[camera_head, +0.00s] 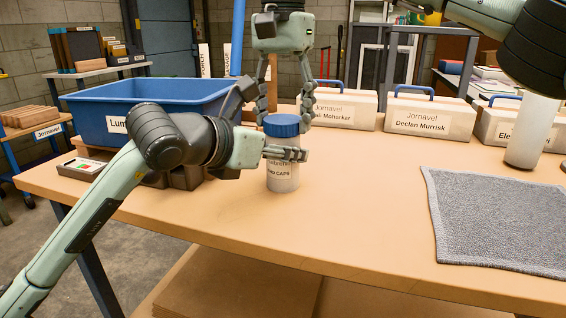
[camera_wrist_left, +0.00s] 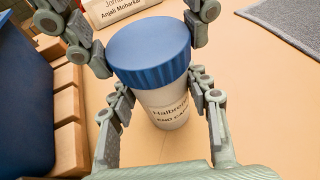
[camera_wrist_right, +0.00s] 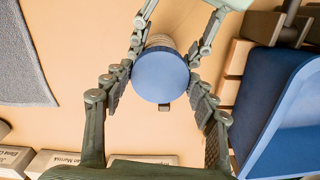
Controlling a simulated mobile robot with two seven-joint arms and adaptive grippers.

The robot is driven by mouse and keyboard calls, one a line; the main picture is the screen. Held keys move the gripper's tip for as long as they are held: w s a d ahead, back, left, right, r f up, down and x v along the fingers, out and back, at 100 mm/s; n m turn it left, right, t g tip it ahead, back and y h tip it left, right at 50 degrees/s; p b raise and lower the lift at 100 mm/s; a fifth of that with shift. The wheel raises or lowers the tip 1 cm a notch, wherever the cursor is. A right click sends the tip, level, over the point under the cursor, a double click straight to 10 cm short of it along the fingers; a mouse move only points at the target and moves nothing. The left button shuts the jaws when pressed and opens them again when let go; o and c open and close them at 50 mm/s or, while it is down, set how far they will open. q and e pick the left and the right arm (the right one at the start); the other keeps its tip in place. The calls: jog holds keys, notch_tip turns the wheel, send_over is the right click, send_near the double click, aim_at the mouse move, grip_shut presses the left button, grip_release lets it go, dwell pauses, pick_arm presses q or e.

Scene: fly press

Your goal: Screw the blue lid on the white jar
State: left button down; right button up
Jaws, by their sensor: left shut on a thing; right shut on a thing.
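The white jar (camera_head: 283,178) stands upright on the table, with dark print on its side. It also shows in the left wrist view (camera_wrist_left: 168,108). The blue lid (camera_head: 281,127) sits on top of the jar, and its ribbed edge shows in the left wrist view (camera_wrist_left: 150,50). I cannot tell how far it is threaded. My left gripper (camera_head: 286,153) comes from the left and is shut around the jar's body below the lid. My right gripper (camera_head: 282,118) points down from above and is shut on the lid, with its fingers on both sides in the right wrist view (camera_wrist_right: 160,88).
A blue bin (camera_head: 150,97) stands behind my left arm. Several white name-labelled boxes (camera_head: 430,117) line the table's back. A grey towel (camera_head: 500,215) lies at right. A white cylinder (camera_head: 531,135) stands at back right, partly hidden by my arm. The table's front middle is clear.

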jog(key=m, duration=1)
jog(key=shift+f, duration=0.1)
jog(key=m, duration=0.7)
jog(key=shift+m, duration=0.4)
jog(key=m, duration=0.7)
jog(key=shift+m, duration=0.3)
jog(key=m, duration=0.8)
jog(key=o, duration=1.3)
jog(key=shift+c, duration=0.2)
